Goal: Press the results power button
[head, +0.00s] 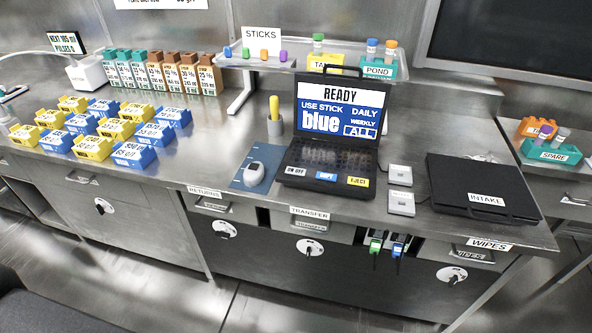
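An open black laptop-like case (325,160) stands on the steel counter near the middle. Its lit screen (338,107) reads READY, USE STICK, blue, DAILY, WEEKLY and ALL. Along its front edge are a white ON OFF label or button (295,171), a blue one (326,176) and a yellow EJECT one (358,182). I see no label reading RESULTS, so I cannot tell for sure which button is meant. Neither of my grippers is in view.
A mouse (254,173) on a blue mat lies left of the case. Two small white boxes (401,188) and a closed black INTAKE case (482,188) are to its right. Blue and yellow boxes (92,148) fill the left counter. A shelf (275,66) runs behind.

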